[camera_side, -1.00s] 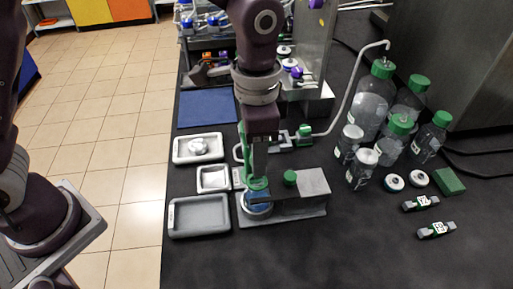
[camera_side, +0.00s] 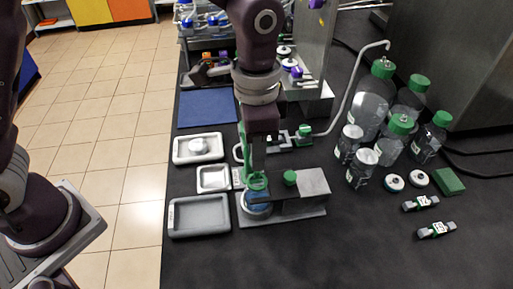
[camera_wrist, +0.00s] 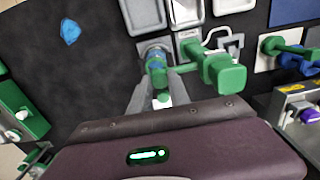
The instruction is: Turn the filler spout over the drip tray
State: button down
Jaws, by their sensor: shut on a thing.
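The filler is a grey block (camera_side: 312,186) on a flat base with a green knob (camera_side: 290,177) on top. A blue round part (camera_side: 257,208) stands at its left end. My gripper (camera_side: 258,172) points down over that end and is shut on the green filler spout (camera_wrist: 157,70). In the wrist view my gripper (camera_wrist: 163,82) has one finger on each side of the green piece, with the blue part beyond. My fingers partly hide the spout in the side view. A small metal tray (camera_side: 213,188), which looks like the drip tray, lies just left of the filler.
A larger grey tray (camera_side: 198,230) lies in front, and a white tray (camera_side: 180,155) holding a pale round piece lies behind. Green-capped bottles (camera_side: 370,105) stand at the right with a bent tube. The front of the black bench (camera_side: 330,255) is clear.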

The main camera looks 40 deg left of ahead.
jog(key=shift+a+r, duration=0.1)
dwell(0.9)
jog(key=a+m, duration=1.1)
jog(key=m, duration=0.7)
jog(key=shift+a, duration=0.25)
jog(key=shift+w, duration=0.1)
dwell(0.4)
jog(key=c, duration=1.2)
grip_release()
jog(key=shift+c, duration=0.2)
